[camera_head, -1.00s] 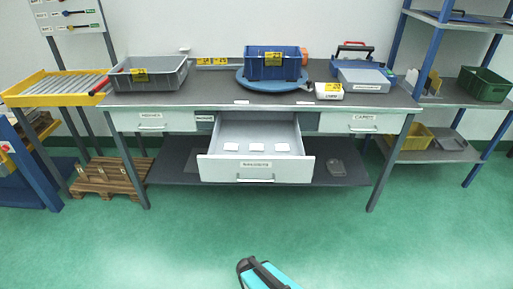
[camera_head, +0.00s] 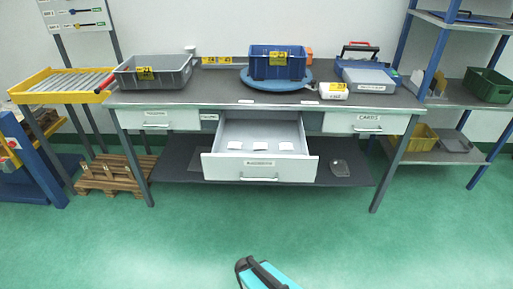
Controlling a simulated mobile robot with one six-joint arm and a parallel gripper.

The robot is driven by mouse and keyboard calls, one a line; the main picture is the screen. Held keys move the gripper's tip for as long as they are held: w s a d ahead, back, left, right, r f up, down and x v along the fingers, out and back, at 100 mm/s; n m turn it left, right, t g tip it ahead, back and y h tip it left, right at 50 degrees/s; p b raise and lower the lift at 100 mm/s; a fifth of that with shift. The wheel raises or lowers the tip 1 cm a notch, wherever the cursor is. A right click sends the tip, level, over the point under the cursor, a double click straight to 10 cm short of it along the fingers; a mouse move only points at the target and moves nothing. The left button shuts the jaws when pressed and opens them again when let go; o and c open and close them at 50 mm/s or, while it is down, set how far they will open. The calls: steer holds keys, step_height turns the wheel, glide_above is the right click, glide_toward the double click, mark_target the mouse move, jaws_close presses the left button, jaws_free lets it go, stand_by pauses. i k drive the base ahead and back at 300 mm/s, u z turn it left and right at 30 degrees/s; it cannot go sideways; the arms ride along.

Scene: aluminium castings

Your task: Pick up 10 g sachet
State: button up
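Three small flat white packets lie in a row in an open drawer (camera_head: 223,167) of the workbench: a left packet (camera_head: 234,145), a middle packet (camera_head: 259,146) and a right packet (camera_head: 286,146). They look like sachets, but any weight print is too small to read. The drawer is pulled out at the bench's middle, and its front label is not legible. A teal and black part of my own body shows at the bottom edge, well in front of the drawer. My gripper's fingers do not show.
On the bench (camera_head: 215,95) stand a grey bin (camera_head: 153,76), a blue crate (camera_head: 277,65) on a blue round plate, a white box (camera_head: 333,91) and a grey-blue case (camera_head: 369,79). Closed drawers flank the open one. The green floor (camera_head: 150,235) in front is clear.

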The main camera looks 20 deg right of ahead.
mark_target(258, 145)
steer(key=z, duration=0.35)
steer(key=k, duration=0.2)
steer(key=u, duration=5.65)
steer(key=k, duration=0.15)
steer(key=z, duration=1.6)
steer(key=k, duration=2.25)
steer(key=z, duration=0.05)
